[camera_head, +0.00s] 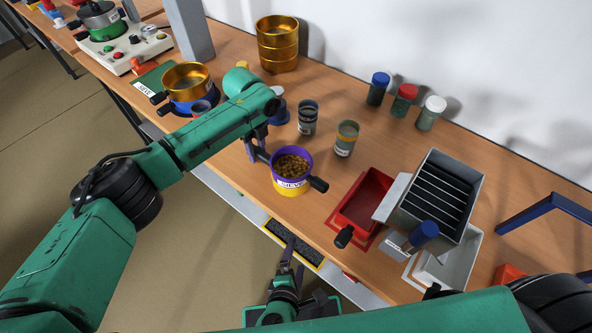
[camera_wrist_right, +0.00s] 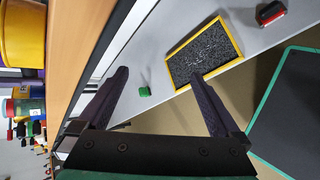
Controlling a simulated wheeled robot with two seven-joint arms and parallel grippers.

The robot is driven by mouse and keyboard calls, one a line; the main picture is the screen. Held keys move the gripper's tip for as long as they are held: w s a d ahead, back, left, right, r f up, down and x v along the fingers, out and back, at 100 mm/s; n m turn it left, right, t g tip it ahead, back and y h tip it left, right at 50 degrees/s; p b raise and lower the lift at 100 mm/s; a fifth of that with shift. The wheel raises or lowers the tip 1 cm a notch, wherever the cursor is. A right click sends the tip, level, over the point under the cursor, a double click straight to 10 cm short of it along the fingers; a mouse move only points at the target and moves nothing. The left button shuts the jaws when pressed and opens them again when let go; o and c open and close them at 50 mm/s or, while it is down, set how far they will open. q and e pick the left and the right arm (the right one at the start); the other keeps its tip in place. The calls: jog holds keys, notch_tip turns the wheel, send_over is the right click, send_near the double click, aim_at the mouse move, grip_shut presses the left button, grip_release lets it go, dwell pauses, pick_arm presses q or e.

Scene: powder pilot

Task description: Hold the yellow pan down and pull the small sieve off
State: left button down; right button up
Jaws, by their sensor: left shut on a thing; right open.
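The small sieve (camera_head: 293,152), purple with a white SIEVE label and full of brown granules, sits on the yellow pan (camera_head: 289,190) near the table's front edge. A black handle (camera_head: 318,184) sticks out on the stack's right. My left gripper (camera_head: 257,153) is shut on a dark handle at the stack's left side; I cannot tell whether it belongs to the sieve or the pan. My right gripper (camera_head: 290,264) is open and empty, in front of the table edge, below the stack. In the right wrist view its fingers (camera_wrist_right: 158,76) are spread, with a yellow wall, probably the pan (camera_wrist_right: 22,35), at upper left.
A red pan (camera_head: 365,205) and a grey slotted box (camera_head: 435,195) stand to the right. Two small jars (camera_head: 345,138) stand behind the stack. A yellow-framed dark mat (camera_head: 293,244) lies below the table edge. A blue pan stack (camera_head: 187,85) stands further left.

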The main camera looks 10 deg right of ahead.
notch_tip(320, 180, up, 6)
jog(key=a+t, duration=0.2)
jog(key=m+t+h, duration=0.2)
jog(key=m+h, duration=0.2)
jog(key=m, duration=0.3)
send_near(312, 184)
jog(key=x, duration=1.1)
jog(key=shift+w+f, duration=0.1)
jog(key=shift+f, duration=0.1)
grip_shut()
jog(key=shift+r, duration=0.15)
jog(key=shift+r, duration=2.4)
